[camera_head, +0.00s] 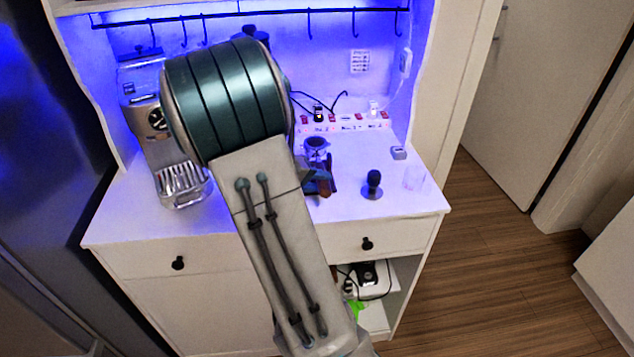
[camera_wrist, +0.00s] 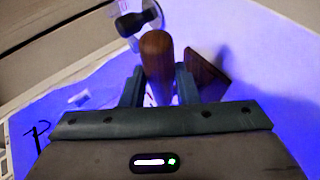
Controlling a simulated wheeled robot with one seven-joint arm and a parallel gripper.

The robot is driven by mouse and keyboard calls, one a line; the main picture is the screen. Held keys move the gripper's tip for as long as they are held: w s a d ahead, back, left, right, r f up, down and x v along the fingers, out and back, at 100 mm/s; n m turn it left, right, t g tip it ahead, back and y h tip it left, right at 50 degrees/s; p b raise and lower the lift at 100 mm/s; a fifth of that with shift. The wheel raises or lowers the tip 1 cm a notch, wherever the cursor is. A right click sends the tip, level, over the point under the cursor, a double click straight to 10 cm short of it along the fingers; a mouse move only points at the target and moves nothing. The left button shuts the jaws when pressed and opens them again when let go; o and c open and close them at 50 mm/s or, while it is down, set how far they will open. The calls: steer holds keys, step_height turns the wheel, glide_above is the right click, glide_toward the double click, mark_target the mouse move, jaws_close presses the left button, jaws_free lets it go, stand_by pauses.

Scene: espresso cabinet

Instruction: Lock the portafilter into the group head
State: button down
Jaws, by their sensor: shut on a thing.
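In the wrist view my gripper (camera_wrist: 159,78) is shut on a brown wooden handle (camera_wrist: 156,52), which stands up between the two fingers. I take it to be the portafilter's handle; its metal head cannot be made out. In the head view the espresso machine (camera_head: 140,88) stands at the left of the cabinet top, with its drip tray (camera_head: 182,184) in front. My arm covers the machine's right side, and the group head cannot be made out. My gripper is mostly hidden there behind the arm.
A dark tamper-like object (camera_head: 373,183) stands on the white counter (camera_head: 340,208) right of my arm. A metal-rimmed cup (camera_head: 316,146) and a small grey box (camera_head: 398,153) are farther back. A brown wooden block (camera_wrist: 207,77) is beside the held handle.

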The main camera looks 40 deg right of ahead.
steer(key=shift+f+b, duration=1.55)
steer(key=shift+b, duration=0.3)
steer(key=c, duration=1)
jaws_free()
steer(key=shift+c, duration=0.2)
steer(key=shift+f, duration=0.1)
steer(key=shift+a, duration=0.1)
steer(key=s+b+v, duration=0.1)
steer(key=v, duration=1.2)
steer(key=shift+w+a+r, duration=0.25)
steer(key=shift+w+a, duration=0.1)
steer(key=shift+w, duration=0.15)
steer(key=s+a+f+n+t+y, duration=0.2)
steer(key=s+a+n+t+y, duration=0.2)
steer(key=s+a+y, duration=0.7)
steer(key=s+a, duration=0.3)
steer(key=shift+s+y, duration=0.2)
steer(key=shift+y, duration=0.2)
